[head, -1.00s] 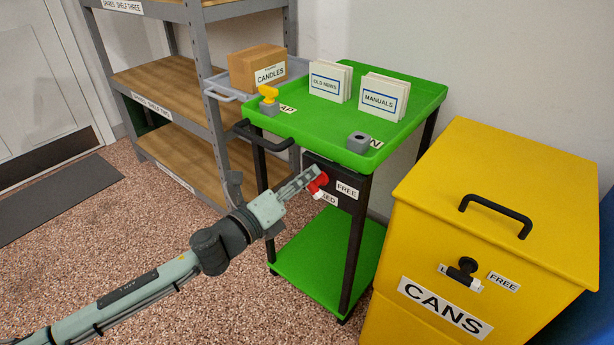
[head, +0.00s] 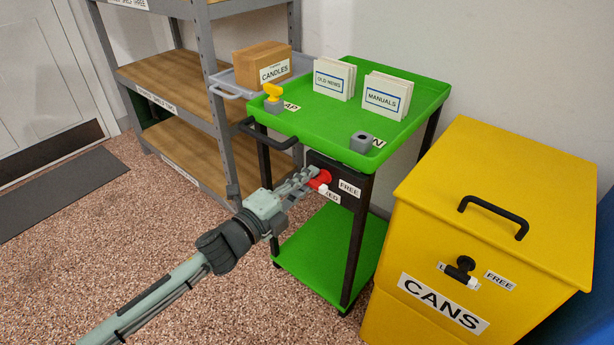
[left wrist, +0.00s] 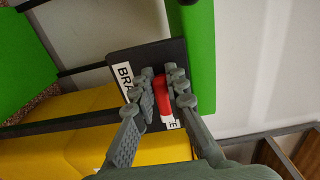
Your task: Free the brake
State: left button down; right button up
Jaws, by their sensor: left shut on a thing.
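The brake lever (head: 320,181) is red with a white tip. It is on a dark panel on the green trolley (head: 330,245). My left gripper (head: 309,178) is shut on the lever. In the left wrist view the lever (left wrist: 160,90) lies between my fingers (left wrist: 163,93), its white tip over the FREE label (left wrist: 172,125), with only its E showing. A BRA... label (left wrist: 124,80) is left of it. My right gripper is not in view.
The trolley top holds OLD NEWS (head: 333,78) and MANUALS (head: 387,95) blocks, a yellow-topped grey piece (head: 273,98) and a grey block (head: 361,142). A yellow CANS bin (head: 480,220) stands close at the right, shelves (head: 175,110) at the left.

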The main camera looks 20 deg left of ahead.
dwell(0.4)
pick_arm(q)
jog(key=c, duration=1.5)
grip_release()
jog(key=shift+c, duration=0.2)
jog(key=shift+s+a, duration=0.1)
jog(key=shift+s, duration=0.1)
jog(key=v, duration=1.1)
jog(key=shift+s, duration=0.3)
